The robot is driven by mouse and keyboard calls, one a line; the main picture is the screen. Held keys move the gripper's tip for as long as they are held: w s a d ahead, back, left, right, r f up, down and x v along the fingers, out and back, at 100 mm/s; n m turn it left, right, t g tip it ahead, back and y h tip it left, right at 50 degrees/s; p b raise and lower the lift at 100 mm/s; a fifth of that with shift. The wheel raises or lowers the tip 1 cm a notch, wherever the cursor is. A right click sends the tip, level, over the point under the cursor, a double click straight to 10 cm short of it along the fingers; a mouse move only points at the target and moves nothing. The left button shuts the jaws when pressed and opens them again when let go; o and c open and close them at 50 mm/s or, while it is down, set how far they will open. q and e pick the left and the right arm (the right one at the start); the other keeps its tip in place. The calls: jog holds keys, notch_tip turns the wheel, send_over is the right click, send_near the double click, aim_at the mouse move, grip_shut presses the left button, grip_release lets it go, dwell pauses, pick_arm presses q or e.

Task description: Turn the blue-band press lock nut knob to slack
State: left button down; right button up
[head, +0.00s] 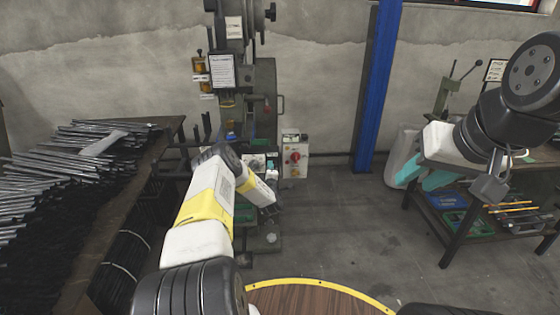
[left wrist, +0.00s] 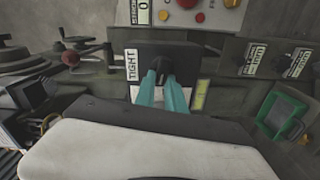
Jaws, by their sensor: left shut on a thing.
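The press (head: 264,85) stands against the wall in the head view. In the left wrist view, a small black knob (left wrist: 162,66) sits on a dark block with a TIGHT label (left wrist: 131,67) to its left. My left gripper (left wrist: 163,80) has its teal fingers shut on the knob, one on each side. The knob's pointer direction and a blue band cannot be made out clearly. My right gripper (head: 422,175) is open and empty at the right, its teal fingers apart.
A table of metal rods (head: 135,165) stands at the left. A control box with a red knob (head: 295,158) is right of the press. A workbench (head: 452,240) with trays is at the right. A blue post (head: 376,90) rises behind clear floor.

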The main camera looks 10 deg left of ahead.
pick_arm(q)
jog(key=shift+f+n, duration=0.15)
jog(key=shift+n, duration=0.35)
jog(key=c, duration=1.4)
grip_release()
jog(key=v, duration=0.8)
